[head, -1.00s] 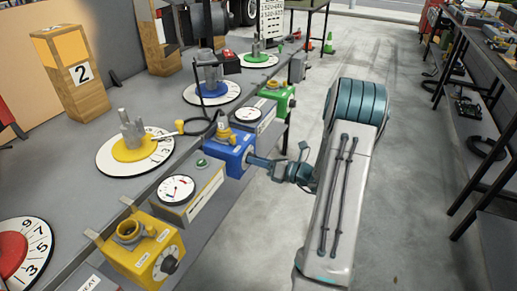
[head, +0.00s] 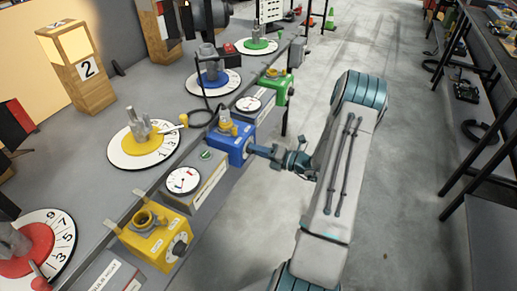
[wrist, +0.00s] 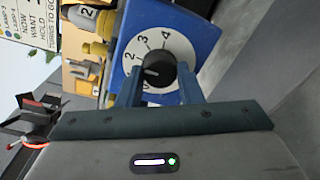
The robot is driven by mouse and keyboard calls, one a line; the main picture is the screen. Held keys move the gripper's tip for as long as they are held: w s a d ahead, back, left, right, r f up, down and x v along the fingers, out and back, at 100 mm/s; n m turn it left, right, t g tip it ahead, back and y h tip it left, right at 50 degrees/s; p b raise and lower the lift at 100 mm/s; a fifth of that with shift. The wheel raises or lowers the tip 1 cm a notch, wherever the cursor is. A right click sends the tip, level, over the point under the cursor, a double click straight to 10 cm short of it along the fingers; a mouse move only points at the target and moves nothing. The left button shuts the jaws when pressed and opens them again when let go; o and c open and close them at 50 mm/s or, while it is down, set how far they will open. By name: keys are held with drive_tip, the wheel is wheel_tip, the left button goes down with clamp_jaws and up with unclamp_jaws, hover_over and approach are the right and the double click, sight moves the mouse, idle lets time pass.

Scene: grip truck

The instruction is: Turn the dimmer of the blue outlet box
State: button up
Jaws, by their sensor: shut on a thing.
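The blue outlet box (head: 229,148) stands at the table's front edge in the head view, its side face toward my arm. In the wrist view the blue box (wrist: 200,35) shows a white dial plate (wrist: 143,40) with numbers, and a black dimmer knob (wrist: 158,70) in its middle. My gripper (wrist: 158,90) has one finger on each side of the knob and is shut on it. In the head view my gripper (head: 258,150) reaches the box's face, and the knob is hidden there.
A yellow box (head: 150,245) and a grey gauge box (head: 195,185) stand left of the blue box along the edge. A green box (head: 275,88) stands farther back. Several numbered discs lie on the grey table.

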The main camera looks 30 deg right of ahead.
idle(0.3)
drive_tip(key=o, duration=1)
drive_tip(key=v, duration=1.4)
drive_tip(key=shift+w+f+b, duration=0.1)
drive_tip(key=shift+f+b, duration=0.05)
drive_tip(key=shift+b, duration=0.15)
